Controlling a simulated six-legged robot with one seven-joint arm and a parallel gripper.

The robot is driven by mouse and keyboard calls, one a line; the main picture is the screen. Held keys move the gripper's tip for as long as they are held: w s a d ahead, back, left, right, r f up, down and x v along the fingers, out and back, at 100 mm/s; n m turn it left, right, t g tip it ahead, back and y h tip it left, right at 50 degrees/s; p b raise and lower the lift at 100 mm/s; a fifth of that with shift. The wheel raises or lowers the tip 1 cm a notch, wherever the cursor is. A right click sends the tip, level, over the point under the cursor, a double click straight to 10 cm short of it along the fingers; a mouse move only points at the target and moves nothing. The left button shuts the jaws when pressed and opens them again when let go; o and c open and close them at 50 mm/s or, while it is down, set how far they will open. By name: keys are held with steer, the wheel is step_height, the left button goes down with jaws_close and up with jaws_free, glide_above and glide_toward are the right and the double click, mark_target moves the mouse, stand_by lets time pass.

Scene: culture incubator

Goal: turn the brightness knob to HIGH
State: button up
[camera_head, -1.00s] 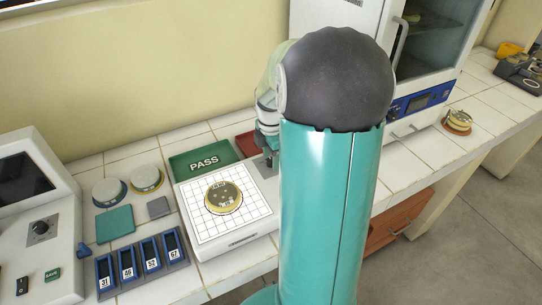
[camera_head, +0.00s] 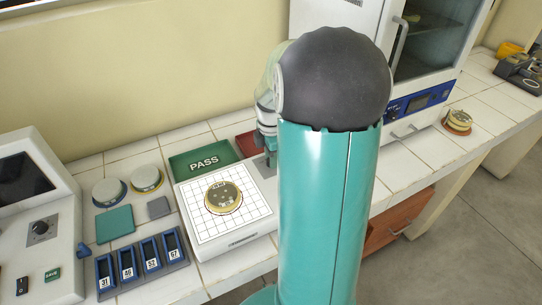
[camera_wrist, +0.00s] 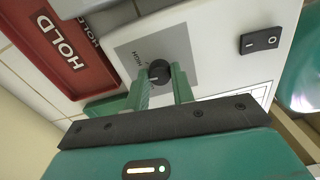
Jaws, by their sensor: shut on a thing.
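The black brightness knob (camera_wrist: 159,71) sits on a grey panel marked HIGH (camera_wrist: 141,53) on the white device, near the middle of the wrist view. My gripper (camera_wrist: 160,82) has its two green fingers on either side of the knob and is shut on it. The lower side of the knob and part of the panel are hidden by the fingers. In the head view my gripper (camera_head: 268,155) shows only in part beside my teal arm, and the knob is hidden there.
A red HOLD tray (camera_wrist: 62,45) lies beside the device. A black rocker switch (camera_wrist: 261,41) is on the device. In the head view, a grid-topped lightbox (camera_head: 246,226) bears a dish (camera_head: 223,198), and a green PASS tray (camera_head: 203,160) stands behind it.

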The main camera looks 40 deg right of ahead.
steer(key=m, duration=0.3)
steer(key=shift+m, duration=2.4)
steer(key=o, duration=1)
step_height(320, 180, up, 14)
steer(key=shift+f, duration=0.1)
steer(key=shift+a, duration=0.1)
